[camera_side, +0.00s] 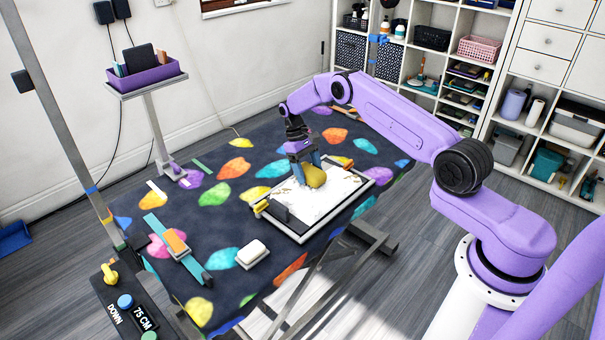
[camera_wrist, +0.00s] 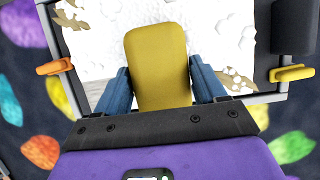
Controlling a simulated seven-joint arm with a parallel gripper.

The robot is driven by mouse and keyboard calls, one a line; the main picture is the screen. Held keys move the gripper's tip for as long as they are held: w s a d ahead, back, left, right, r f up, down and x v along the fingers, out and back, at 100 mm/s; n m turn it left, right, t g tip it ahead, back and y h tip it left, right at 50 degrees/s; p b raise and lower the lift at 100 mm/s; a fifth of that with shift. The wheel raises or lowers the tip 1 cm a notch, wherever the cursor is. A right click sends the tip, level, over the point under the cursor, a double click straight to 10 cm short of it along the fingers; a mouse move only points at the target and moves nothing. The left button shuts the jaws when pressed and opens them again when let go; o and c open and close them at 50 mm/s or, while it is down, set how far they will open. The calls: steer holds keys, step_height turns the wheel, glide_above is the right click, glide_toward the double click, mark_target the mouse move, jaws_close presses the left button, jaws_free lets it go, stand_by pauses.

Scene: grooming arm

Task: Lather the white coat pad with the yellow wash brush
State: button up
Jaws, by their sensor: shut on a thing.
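The white coat pad (camera_side: 336,190) lies in a shallow framed tray (camera_side: 300,238) on the patterned table. It also shows in the wrist view (camera_wrist: 207,22), with white foam-like lumps and some tan-brown patches near its edges. My gripper (camera_side: 308,168) is over the pad, shut on the yellow wash brush (camera_side: 315,177). In the wrist view the brush (camera_wrist: 158,62) sits between the two blue fingers of my gripper (camera_wrist: 160,88). The underside of the brush is hidden, so I cannot tell for sure whether it touches the pad.
A white block (camera_side: 252,251) and a teal strap with an orange piece (camera_side: 177,243) lie on the table. A purple bin (camera_side: 147,79) stands on a post behind.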

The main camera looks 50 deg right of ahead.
steer(key=shift+s+d, duration=0.1)
steer(key=shift+d, duration=0.55)
steer(key=d, duration=0.9)
steer(key=shift+d, duration=0.15)
steer(key=shift+a+f, duration=0.1)
steer(key=shift+a, duration=3.15)
steer(key=shift+a, duration=0.1)
steer(key=shift+a, duration=3.7)
